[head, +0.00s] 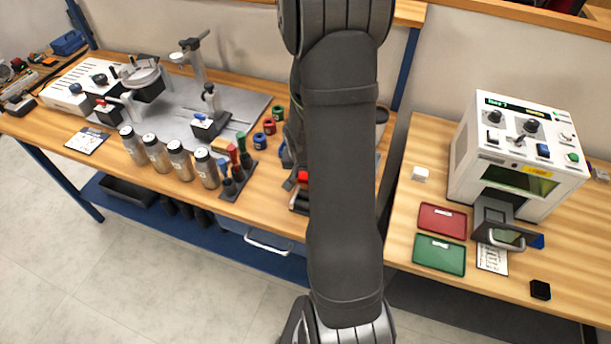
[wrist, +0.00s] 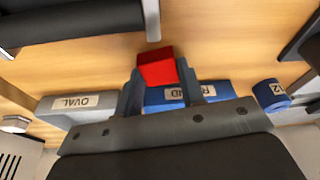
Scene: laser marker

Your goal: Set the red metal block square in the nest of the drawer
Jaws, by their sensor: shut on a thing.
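The red metal block (wrist: 157,68) is held between the two fingertips of my gripper (wrist: 162,80) in the wrist view, with wood behind it. In the head view my arm hides most of the gripper; a small red patch (head: 303,177) shows at the arm's left edge, and I cannot tell if it is the block. The drawer (head: 499,238) stands out from the front of the white laser marker (head: 520,145) on the right bench. The nest (head: 493,213) appears as a grey plate behind the drawer's front, its detail too small to read. The block is away from the drawer.
A red tray (head: 442,221) and a green tray (head: 439,254) lie left of the drawer. A white cube (head: 420,174) and a black block (head: 540,289) are nearby. Blocks labelled OVAL (wrist: 75,106) and a blue one (wrist: 168,95) lie near the fingers. Several bottles stand on the left bench.

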